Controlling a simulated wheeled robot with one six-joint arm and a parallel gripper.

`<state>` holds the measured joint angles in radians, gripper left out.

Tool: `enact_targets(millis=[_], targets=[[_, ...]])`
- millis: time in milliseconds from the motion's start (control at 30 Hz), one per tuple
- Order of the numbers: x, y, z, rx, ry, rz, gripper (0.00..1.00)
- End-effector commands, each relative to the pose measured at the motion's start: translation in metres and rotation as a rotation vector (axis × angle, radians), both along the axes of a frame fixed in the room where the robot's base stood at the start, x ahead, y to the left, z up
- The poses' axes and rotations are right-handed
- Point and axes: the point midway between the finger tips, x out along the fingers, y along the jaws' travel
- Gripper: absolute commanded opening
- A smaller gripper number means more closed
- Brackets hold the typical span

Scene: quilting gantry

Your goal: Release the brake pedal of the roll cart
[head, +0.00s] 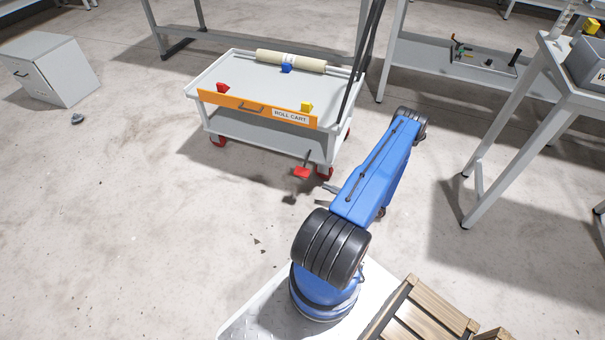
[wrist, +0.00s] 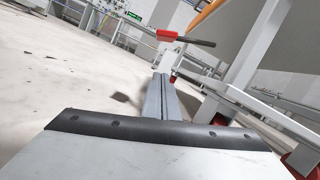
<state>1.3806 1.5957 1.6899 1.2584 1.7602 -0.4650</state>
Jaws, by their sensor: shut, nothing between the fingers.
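The roll cart (head: 222,120) stands in the middle of the head view, with an orange front panel labelled ROLL CART. Its red brake pedal (head: 301,172) sticks out low near the front right caster. In the wrist view the red pedal (wrist: 167,36) and its dark lever show just past the fingertips and appear above them in the picture. My gripper (head: 327,187) is partly hidden behind my blue arm, low and just right of the pedal. In the wrist view my gripper (wrist: 160,80) has its grey fingers together and empty. A gap to the pedal shows.
A cream roll (head: 291,61) and red, blue and yellow blocks lie on the cart top. A grey cabinet (head: 62,85) stands at the left. A grey workbench (head: 545,95) is at the right. A wooden crate (head: 425,315) is near my base. Floor left of the cart is mostly clear.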

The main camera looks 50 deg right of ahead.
Motion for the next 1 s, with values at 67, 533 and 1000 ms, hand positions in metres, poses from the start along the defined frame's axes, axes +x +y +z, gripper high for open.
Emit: enact_targets(millis=[67, 533, 1000], targets=[[-0.001, 0.000, -0.002, 0.003, 0.000, -0.004, 0.00], [0.009, 0.005, 0.001, 0.001, 0.000, -0.002, 0.00], [0.073, 0.038, 0.018, 0.002, -0.001, 0.000, 0.00]])
